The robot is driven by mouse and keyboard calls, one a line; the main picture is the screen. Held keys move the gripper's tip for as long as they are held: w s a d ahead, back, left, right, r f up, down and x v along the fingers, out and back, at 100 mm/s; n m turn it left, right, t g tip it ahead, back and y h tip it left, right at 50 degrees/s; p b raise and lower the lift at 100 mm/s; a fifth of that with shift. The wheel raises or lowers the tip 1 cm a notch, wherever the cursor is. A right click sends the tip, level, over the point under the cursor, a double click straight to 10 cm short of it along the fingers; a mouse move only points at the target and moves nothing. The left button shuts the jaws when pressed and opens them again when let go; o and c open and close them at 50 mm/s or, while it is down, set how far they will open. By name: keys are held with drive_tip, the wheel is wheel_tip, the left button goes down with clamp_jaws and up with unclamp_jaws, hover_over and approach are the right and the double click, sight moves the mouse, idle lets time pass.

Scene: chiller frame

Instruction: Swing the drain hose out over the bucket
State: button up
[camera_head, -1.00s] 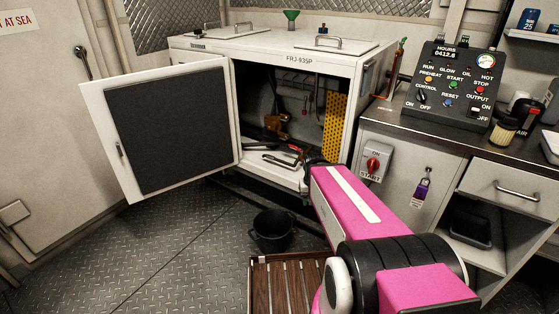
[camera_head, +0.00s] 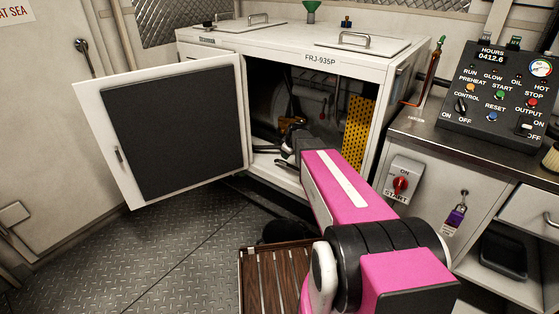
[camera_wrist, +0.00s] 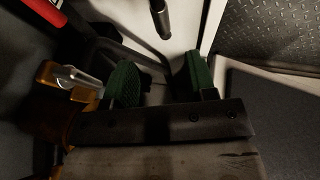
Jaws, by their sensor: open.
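My gripper (camera_wrist: 162,82) is open, with green ridged pads on both fingers and nothing held between them. In the head view it reaches into the open cabinet doorway, and its fingers are hard to make out there. A dark tube end (camera_wrist: 160,18), apparently the drain hose, shows beyond the fingertips at the top of the wrist view, apart from them. A brass-coloured fitting with a silver lever (camera_wrist: 75,80) is left of the left finger. The black bucket (camera_head: 286,232) stands on the floor before the cabinet, mostly hidden by my arm.
The white cabinet (camera_head: 300,42) has its door (camera_head: 170,130) swung open to the left. A yellow perforated panel (camera_head: 358,132) stands inside at the right. A slatted wooden mat (camera_head: 262,280) lies in front. The patterned floor (camera_head: 150,255) at left is clear.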

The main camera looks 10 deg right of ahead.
sight(284, 162)
drive_tip(key=x, duration=1)
drive_tip(key=shift+f, duration=0.3)
clamp_jaws()
